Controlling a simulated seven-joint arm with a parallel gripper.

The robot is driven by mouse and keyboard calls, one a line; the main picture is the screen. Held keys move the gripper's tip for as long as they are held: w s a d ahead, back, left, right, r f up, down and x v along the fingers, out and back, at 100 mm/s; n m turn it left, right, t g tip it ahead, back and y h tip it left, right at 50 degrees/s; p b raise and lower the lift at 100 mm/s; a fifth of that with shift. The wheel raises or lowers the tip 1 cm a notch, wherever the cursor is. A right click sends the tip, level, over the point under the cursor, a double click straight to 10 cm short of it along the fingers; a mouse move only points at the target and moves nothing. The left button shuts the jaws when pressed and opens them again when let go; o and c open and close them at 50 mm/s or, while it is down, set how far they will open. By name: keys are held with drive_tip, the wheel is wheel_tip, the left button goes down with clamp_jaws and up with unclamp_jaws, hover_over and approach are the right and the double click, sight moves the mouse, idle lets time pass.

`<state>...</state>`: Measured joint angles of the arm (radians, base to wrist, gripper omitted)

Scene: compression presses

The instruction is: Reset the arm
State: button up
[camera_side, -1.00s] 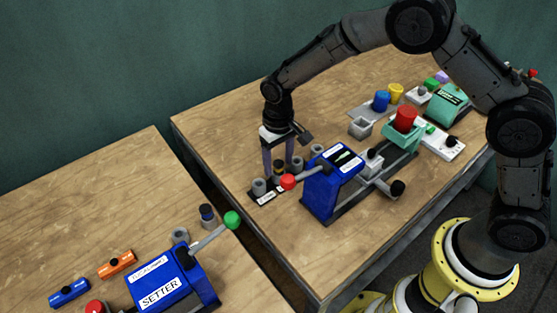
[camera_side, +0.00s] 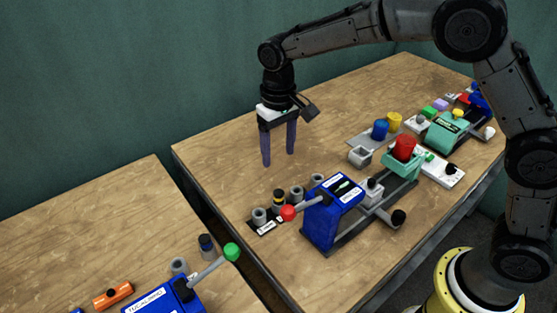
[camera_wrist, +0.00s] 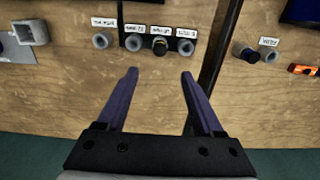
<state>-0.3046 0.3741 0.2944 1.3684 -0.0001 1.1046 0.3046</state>
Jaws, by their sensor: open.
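My gripper (camera_side: 278,158) is open and empty, pointing down above the wooden table. It hangs behind and above a row of grey sockets (camera_side: 297,192), apart from them. In the wrist view its fingers (camera_wrist: 159,72) are spread, with bare wood between them. A dark cylinder with a yellow band (camera_side: 279,197) stands upright in one socket of the row; it also shows in the wrist view (camera_wrist: 160,46).
A blue press (camera_side: 320,222) with a red-knobbed lever (camera_side: 288,213) stands right of the row. A green press (camera_side: 402,160) holding a red cylinder (camera_side: 404,147) is farther right. A second table with another blue press (camera_side: 165,300) lies left, across a gap. The back-left tabletop is clear.

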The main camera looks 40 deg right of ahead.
drive_tip(key=shift+r, duration=0.15)
drive_tip(key=s+d+r+m+t, duration=0.1)
drive_tip(key=s+d+r+t, duration=0.1)
drive_tip(key=s+d+r, duration=0.5)
drive_tip(key=s+d+r+m+t, duration=0.15)
drive_tip(key=s+d+r, duration=0.3)
drive_tip(key=r, duration=0.55)
drive_tip(key=s+d+f+n+t, duration=0.1)
drive_tip(key=s+f, duration=0.2)
drive_tip(key=s, duration=0.5)
drive_tip(key=s+d+f+n+t, duration=0.1)
drive_tip(key=s+f, duration=0.3)
drive_tip(key=s, duration=0.5)
drive_tip(key=shift+s+d+f, duration=0.25)
drive_tip(key=shift+s+d, duration=0.05)
drive_tip(key=shift+d, duration=0.1)
